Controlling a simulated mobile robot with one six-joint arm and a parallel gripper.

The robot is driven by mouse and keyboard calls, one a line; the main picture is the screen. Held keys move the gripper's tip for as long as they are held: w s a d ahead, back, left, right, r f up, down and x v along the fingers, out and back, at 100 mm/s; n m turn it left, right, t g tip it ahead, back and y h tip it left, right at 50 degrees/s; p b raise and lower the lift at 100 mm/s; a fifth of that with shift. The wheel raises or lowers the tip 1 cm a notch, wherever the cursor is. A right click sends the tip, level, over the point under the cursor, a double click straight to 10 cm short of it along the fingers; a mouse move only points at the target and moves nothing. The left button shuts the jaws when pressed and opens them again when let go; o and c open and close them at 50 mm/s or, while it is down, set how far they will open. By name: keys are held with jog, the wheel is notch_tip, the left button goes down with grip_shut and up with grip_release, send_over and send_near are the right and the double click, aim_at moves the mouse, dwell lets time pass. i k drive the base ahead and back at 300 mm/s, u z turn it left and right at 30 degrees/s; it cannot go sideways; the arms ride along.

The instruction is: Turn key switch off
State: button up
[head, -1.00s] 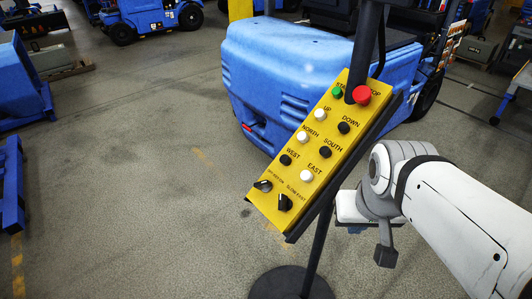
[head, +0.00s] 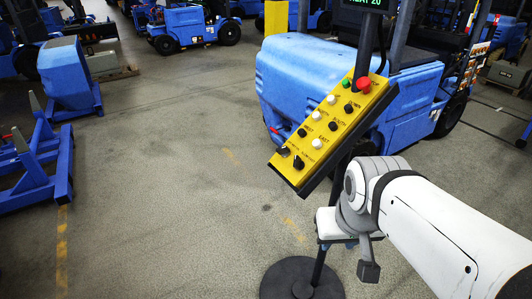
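The yellow control panel (head: 331,122) hangs tilted on a dark pole, right of centre in the head view. Two black rotary knobs sit at its lower end. The left knob (head: 284,151) has a small label that is too blurred to read now; it looked like an off/on marking in the earlier frame. The right knob (head: 298,162) is beside it, with a slow/fast label. My white and grey arm comes in from the right. Its end, my gripper (head: 332,223), is below the panel near the pole, apart from the knobs. Its fingers cannot be made out.
The panel also carries a red stop button (head: 364,85), a green button (head: 346,83) and several black and white buttons. The pole stands on a round dark base (head: 301,278). A blue machine (head: 310,75) is close behind. Open concrete floor (head: 170,170) lies left.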

aim_at(284, 151)
jog(key=z, duration=0.1)
jog(key=k, duration=0.5)
jog(key=u, duration=0.95)
jog(key=i, duration=1.1)
jog(key=z, duration=0.35)
jog(key=k, duration=0.8)
jog(key=z, duration=0.2)
jog(key=i, duration=0.8)
